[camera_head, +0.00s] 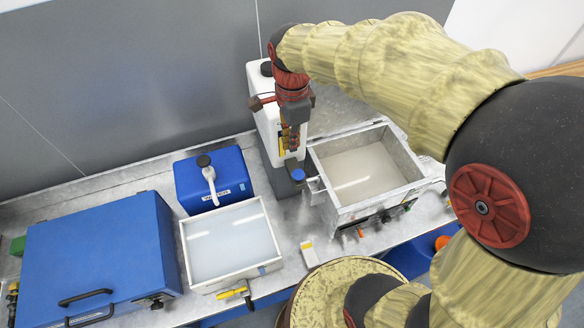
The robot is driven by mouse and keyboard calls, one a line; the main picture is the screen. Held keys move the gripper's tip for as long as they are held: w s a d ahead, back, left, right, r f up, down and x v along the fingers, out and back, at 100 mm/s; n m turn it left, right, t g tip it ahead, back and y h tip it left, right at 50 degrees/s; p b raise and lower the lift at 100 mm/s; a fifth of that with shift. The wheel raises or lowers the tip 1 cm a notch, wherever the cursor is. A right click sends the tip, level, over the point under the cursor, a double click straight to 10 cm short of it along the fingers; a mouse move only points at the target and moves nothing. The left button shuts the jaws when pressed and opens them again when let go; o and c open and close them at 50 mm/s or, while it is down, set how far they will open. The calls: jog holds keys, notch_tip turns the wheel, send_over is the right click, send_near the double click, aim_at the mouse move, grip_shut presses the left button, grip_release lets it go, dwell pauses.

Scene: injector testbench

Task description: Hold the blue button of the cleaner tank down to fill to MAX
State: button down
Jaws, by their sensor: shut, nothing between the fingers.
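The blue button (298,174) sits on top of a grey post (284,185) at the left side of the cleaner tank. The cleaner tank (410,187) is an open metal basin holding cloudy, pale liquid; I cannot make out a MAX mark. My gripper (290,149) points down, shut and empty, in front of a white canister (262,90). In the picture its fingertips are just above the blue button, and I cannot tell whether they touch it. The gripper and arm hide part of the canister.
A blue WATER canister (183,185) stands left of the post. In front of it is a white-rimmed tray (190,257) of clear liquid. A large blue lidded box (90,250) fills the left of the bench. A grey wall (130,70) runs behind.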

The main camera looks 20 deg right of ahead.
aim_at(292, 175)
notch_tip(292, 175, down, 12)
jog(key=shift+p, duration=0.75)
jog(key=shift+f, duration=0.15)
